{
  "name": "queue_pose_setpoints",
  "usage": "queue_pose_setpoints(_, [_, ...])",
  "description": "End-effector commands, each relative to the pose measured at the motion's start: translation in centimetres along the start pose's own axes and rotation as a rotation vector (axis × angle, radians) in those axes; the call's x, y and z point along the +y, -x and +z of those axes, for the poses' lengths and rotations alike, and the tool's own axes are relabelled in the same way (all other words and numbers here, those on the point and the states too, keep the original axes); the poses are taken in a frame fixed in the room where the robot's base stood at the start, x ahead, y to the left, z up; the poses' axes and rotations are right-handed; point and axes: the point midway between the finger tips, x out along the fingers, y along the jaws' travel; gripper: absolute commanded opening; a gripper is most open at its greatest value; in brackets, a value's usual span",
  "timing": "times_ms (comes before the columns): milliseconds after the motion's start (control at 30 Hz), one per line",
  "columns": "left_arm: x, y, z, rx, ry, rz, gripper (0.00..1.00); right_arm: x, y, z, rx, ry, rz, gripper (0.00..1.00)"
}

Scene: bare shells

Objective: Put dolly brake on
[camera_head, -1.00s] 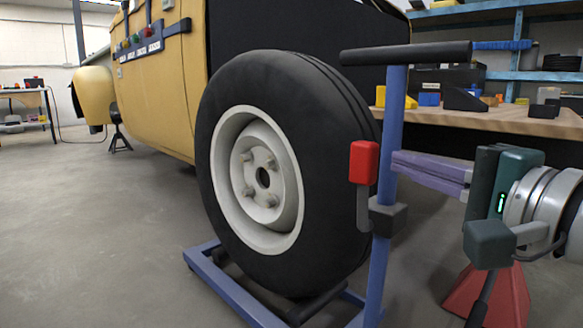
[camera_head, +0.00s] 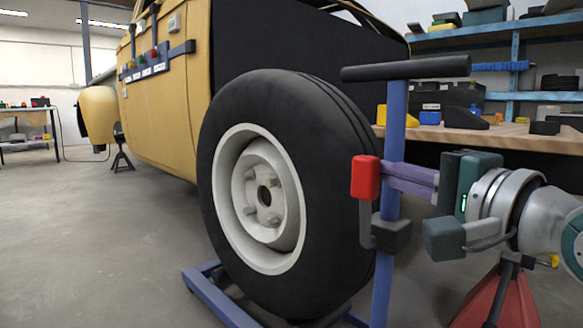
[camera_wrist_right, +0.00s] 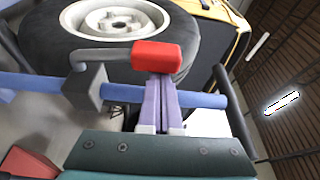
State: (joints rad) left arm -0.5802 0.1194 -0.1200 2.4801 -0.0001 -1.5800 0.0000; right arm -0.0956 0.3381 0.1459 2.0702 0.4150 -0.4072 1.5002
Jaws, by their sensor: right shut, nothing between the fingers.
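The wheel dolly has a blue post (camera_head: 395,120) with a black crossbar handle (camera_head: 405,68) on top and a low blue frame under the wheel (camera_head: 262,195). Its brake lever has a red grip (camera_head: 365,177), which stands upright above a dark bracket on the post. The red grip also shows in the right wrist view (camera_wrist_right: 156,56). My right gripper (camera_head: 386,175) has its purple fingers shut together and empty. Their tips are at the right side of the red grip, across the post; whether they touch is unclear. My left gripper is not in view.
A yellow car body (camera_head: 165,90) stands behind the wheel. A wooden workbench (camera_head: 505,138) with small parts is behind the post, below blue shelves (camera_head: 560,97). A red stand (camera_head: 497,295) is at lower right.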

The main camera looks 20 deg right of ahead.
Motion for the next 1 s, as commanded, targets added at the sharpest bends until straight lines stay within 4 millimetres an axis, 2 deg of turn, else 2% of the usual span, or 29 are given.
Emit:
queue_pose_setpoints(167, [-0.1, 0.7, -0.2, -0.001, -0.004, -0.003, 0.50, 0.1, 0.3, 1.0, 0.000, 0.082, -0.027, 0.00])
queue_pose_setpoints(467, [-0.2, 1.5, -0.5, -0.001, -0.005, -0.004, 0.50, 1.1, 1.2, 3.5, -0.002, 0.329, -0.112, 0.00])
queue_pose_setpoints(1000, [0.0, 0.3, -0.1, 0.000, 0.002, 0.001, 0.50, 4.9, 2.5, 7.2, -0.002, 0.819, -0.285, 0.00])
